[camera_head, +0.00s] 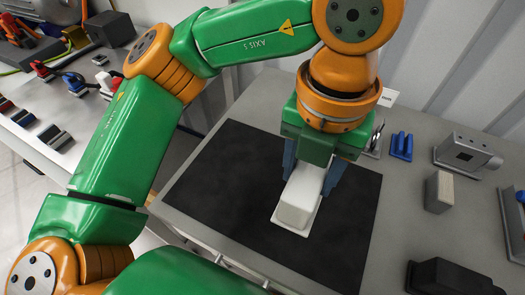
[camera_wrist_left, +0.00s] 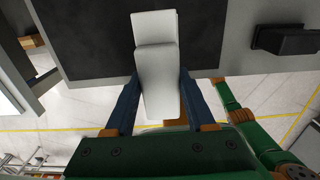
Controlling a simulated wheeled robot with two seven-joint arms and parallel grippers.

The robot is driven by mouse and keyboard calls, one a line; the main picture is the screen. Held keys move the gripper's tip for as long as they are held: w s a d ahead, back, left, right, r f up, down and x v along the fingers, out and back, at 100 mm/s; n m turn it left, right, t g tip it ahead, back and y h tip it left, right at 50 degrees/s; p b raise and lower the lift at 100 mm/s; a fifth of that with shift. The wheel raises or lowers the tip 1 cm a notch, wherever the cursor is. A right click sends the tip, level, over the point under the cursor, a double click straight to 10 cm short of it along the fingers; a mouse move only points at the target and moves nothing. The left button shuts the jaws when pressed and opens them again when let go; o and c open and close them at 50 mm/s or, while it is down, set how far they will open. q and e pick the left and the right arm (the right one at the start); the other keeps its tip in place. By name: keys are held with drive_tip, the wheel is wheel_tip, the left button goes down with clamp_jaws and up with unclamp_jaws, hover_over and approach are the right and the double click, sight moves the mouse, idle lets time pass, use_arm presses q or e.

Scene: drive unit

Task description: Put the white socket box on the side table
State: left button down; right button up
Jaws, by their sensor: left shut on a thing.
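The white socket box (camera_head: 298,200) is a pale block with a flat plate along its edge. My left gripper (camera_head: 308,181) is shut on it, with one blue finger on each side. The box is over the black mat (camera_head: 220,195) on the grey table; I cannot tell whether it touches the mat. In the left wrist view the box (camera_wrist_left: 157,60) sits between the two fingers of the left gripper (camera_wrist_left: 157,82). The box's upper end is partly hidden by the gripper in the head view. My right gripper is not in view.
Right of the mat are a blue holder (camera_head: 401,146), a grey device (camera_head: 468,153), a beige block (camera_head: 439,192) and a black object (camera_head: 452,279). Another bench (camera_head: 85,125) at left holds clamps and small parts. The mat around the box is clear.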

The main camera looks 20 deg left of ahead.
use_arm(q)
drive_tip(key=w+a+f, duration=0.2)
drive_tip(key=a+f, duration=0.1)
drive_tip(key=w+a+f+p, duration=0.1)
drive_tip(key=a+f, duration=0.2)
drive_tip(key=f, duration=0.1)
drive_tip(key=w+a+f, duration=0.2)
drive_tip(key=a+f, duration=0.1)
drive_tip(key=f, duration=0.1)
drive_tip(key=shift+w+f+p, duration=0.1)
drive_tip(key=shift+w+p, duration=0.25)
drive_tip(key=shift+p, duration=0.05)
drive_tip(key=shift+a+f, duration=0.1)
drive_tip(key=shift+f, duration=0.2)
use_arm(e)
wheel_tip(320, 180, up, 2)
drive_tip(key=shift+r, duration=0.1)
use_arm(q)
drive_tip(key=shift+f, duration=0.1)
drive_tip(key=c, duration=0.7)
unclamp_jaws()
drive_tip(key=o, duration=0.5)
drive_tip(key=shift+c, duration=0.2)
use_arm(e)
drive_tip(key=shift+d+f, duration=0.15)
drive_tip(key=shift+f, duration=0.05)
